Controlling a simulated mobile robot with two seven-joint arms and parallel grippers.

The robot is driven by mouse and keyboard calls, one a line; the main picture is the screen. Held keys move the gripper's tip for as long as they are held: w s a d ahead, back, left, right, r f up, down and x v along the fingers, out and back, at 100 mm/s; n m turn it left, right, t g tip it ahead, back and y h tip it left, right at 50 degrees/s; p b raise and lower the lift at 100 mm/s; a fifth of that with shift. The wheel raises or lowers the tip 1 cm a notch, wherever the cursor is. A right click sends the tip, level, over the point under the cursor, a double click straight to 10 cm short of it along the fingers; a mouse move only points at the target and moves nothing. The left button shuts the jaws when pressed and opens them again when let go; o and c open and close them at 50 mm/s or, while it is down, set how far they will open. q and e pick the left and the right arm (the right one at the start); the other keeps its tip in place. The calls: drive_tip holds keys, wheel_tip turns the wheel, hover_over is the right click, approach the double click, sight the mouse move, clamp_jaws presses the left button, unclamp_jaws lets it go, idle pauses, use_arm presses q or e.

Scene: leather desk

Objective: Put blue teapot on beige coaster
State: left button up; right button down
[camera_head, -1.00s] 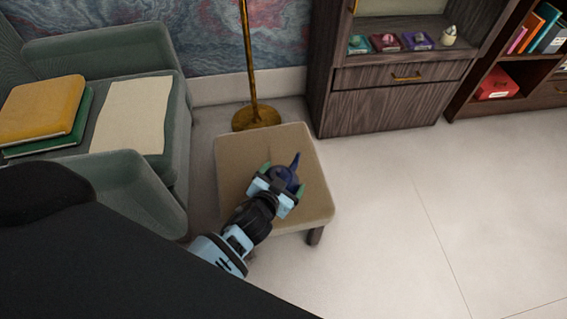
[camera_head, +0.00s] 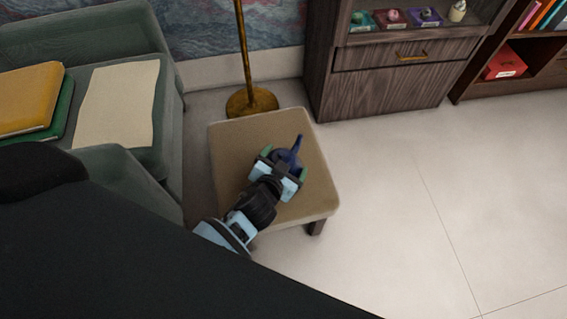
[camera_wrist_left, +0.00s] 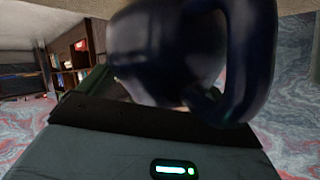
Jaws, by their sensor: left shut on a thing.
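The dark blue teapot (camera_head: 292,152) is at my left gripper (camera_head: 284,162) in the head view, over the beige stool (camera_head: 235,145). The gripper is shut on it, with a green finger on either side. Its spout points up and to the right. In the left wrist view the teapot (camera_wrist_left: 165,50) fills the upper middle, with its handle toward the right. I cannot tell whether its base touches the stool. No beige coaster can be told for certain; a flat beige sheet (camera_head: 117,103) lies on the armchair. My right gripper is not in view.
A green armchair (camera_head: 85,35) with yellow and green books (camera_head: 28,98) is at the left. A brass pole base (camera_head: 251,102) stands behind the stool. A dark wooden cabinet (camera_head: 385,90) is behind at right. The floor right of the stool is clear.

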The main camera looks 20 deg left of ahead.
use_arm(q)
drive_tip(key=shift+f+b, duration=0.45)
drive_tip(key=shift+f, duration=0.3)
drive_tip(key=shift+r, duration=0.1)
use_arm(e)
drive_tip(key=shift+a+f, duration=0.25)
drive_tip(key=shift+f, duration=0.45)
use_arm(q)
drive_tip(key=o, duration=1.3)
drive_tip(key=p+v, duration=0.3)
drive_tip(key=v, duration=0.9)
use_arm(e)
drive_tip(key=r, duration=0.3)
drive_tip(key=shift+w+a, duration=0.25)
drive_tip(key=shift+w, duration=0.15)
